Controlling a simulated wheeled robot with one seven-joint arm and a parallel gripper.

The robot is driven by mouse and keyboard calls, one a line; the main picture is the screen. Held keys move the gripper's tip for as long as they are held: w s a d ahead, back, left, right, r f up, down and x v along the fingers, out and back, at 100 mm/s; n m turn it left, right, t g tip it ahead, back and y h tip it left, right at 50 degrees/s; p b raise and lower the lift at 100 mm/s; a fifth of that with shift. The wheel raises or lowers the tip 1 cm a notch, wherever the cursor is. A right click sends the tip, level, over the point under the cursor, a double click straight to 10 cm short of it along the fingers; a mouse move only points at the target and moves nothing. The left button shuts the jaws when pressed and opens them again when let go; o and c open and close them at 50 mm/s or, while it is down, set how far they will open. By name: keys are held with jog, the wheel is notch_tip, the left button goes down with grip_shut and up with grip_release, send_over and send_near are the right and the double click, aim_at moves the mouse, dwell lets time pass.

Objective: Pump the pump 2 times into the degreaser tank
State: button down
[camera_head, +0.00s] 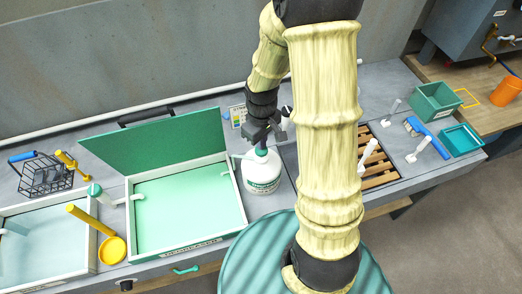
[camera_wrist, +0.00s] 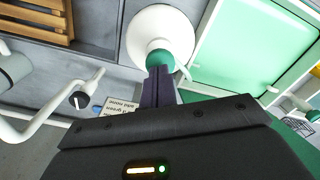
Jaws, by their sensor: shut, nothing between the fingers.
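The pump bottle (camera_head: 262,174), white with a green collar and a label, stands just right of the degreaser tank. In the wrist view its white body (camera_wrist: 150,22) and green pump head (camera_wrist: 171,57) show from above. The degreaser tank (camera_head: 240,222) is a white-rimmed box of green liquid with its green lid (camera_head: 155,140) raised at the back; it also shows in the wrist view (camera_wrist: 262,95). The pump's spout points toward the tank. My gripper (camera_head: 262,147) is shut and empty, its fingertips (camera_wrist: 160,72) at the pump head. Whether they touch it I cannot tell.
Left of the tank are a second tank (camera_head: 45,245), a yellow dish (camera_head: 112,250) and a wire basket (camera_head: 45,175). A wooden slatted rack (camera_head: 378,170), a blue brush (camera_head: 428,137) and green bins (camera_head: 436,100) are to the right. My arm hides the bench middle.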

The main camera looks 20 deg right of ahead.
jog(key=shift+f, duration=0.3)
jog(key=shift+f+b, duration=0.95)
jog(key=shift+f, duration=0.1)
jog(key=shift+r, duration=0.15)
jog(key=shift+r+p, duration=2.4)
jog(key=shift+r, duration=0.2)
jog(key=shift+f, duration=0.15)
jog(key=shift+f+b, duration=2.05)
jog(key=shift+f, duration=0.5)
jog(key=shift+r+p, duration=2.35)
jog(key=shift+r, duration=0.35)
